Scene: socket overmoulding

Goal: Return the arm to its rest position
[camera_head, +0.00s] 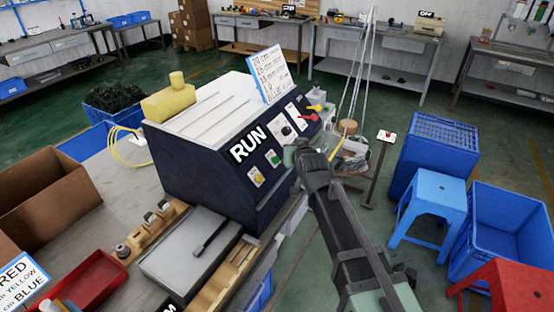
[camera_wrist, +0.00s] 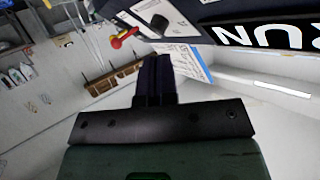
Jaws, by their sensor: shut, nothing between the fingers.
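My arm reaches up from the lower right in the head view. My gripper (camera_head: 296,152) is at its far end, in front of the dark control panel of the machine marked RUN (camera_head: 240,130). In the wrist view my gripper (camera_wrist: 157,62) shows its dark fingers together, with nothing between them. The panel (camera_wrist: 200,8) is at the top of that view, with a red and yellow knob (camera_wrist: 124,38) to the left of the fingers. Whether the fingers touch the panel cannot be told.
The workbench (camera_head: 110,215) holds a cardboard box (camera_head: 45,195), a red tray (camera_head: 88,282) and a grey plate (camera_head: 190,255). Blue crates (camera_head: 510,225), a blue stool (camera_head: 432,200) and a red stool (camera_head: 515,285) stand right of my arm. Green floor lies behind.

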